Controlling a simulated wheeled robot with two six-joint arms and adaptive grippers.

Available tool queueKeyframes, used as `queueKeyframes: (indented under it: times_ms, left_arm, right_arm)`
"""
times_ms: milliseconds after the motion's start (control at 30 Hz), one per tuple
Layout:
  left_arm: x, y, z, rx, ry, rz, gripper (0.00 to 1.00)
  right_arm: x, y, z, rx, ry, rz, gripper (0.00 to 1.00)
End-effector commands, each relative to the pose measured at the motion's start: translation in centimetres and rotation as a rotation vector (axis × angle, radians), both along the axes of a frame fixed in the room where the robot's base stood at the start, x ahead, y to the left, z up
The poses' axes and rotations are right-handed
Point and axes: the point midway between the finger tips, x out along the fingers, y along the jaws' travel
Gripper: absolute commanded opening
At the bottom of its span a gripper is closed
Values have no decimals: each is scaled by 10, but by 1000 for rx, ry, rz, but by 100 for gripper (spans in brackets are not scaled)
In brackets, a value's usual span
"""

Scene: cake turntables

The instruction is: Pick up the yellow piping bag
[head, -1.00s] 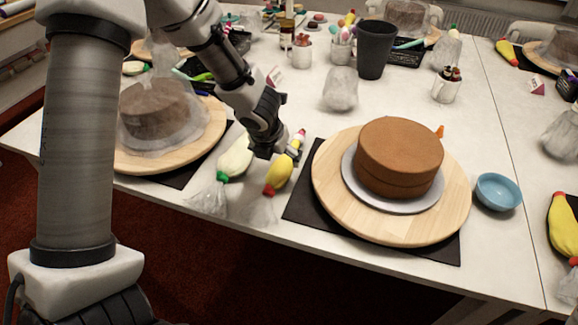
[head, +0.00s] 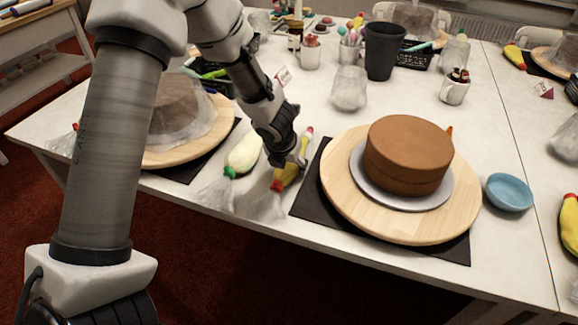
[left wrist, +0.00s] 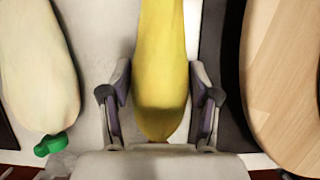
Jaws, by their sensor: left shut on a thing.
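The yellow piping bag (head: 285,177) lies on the white table, between a pale piping bag and the turntable with the brown cake. It has a red part at its near end and a pinkish tip at its far end. My left gripper (head: 291,160) is over it, shut on it. In the left wrist view the yellow bag (left wrist: 160,70) runs between the two fingers of my left gripper (left wrist: 160,107), one on each side. Part of the bag is hidden behind the gripper in the head view. I cannot tell whether it is off the table. My right gripper is not in view.
The pale piping bag (head: 243,155) with a green collar lies just left. The round wooden turntable (head: 340,190) with the brown cake (head: 408,150) stands close on the right, on a dark mat (head: 312,205). A blue bowl (head: 508,192) is further right.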

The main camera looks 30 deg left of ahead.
Motion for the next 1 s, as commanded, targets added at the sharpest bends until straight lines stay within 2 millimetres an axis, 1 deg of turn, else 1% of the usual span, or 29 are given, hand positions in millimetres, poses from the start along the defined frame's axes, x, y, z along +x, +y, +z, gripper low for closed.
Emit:
queueKeyframes:
  times_ms: [133, 233, 267, 400, 500, 600, 700, 933, 967, 1000]
  left_arm:
    - [0, 0, 1, 0, 1, 0, 47]
    - [0, 0, 14, 0, 0, 1, 47]
    - [0, 0, 20, 0, 0, 0, 47]
    - [0, 0, 58, 0, -2, 2, 47]
    - [0, 0, 82, -1, -1, 2, 47]
    - [0, 0, 97, 0, -1, 1, 47]
    - [0, 0, 102, 0, 0, 1, 47]
    - [0, 0, 100, 0, 0, 0, 47]
    - [0, 0, 100, 0, 0, 0, 50]
    - [0, 0, 100, 0, 0, 0, 49]
  right_arm:
    - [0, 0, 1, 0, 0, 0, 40]
    - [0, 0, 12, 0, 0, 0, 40]
    - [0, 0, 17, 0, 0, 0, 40]
    - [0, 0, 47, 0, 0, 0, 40]
    - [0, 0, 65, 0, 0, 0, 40]
    - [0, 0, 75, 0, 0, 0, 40]
    - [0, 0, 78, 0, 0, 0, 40]
    - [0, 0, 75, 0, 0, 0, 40]
    - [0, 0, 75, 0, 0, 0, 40]
    - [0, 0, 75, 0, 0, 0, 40]
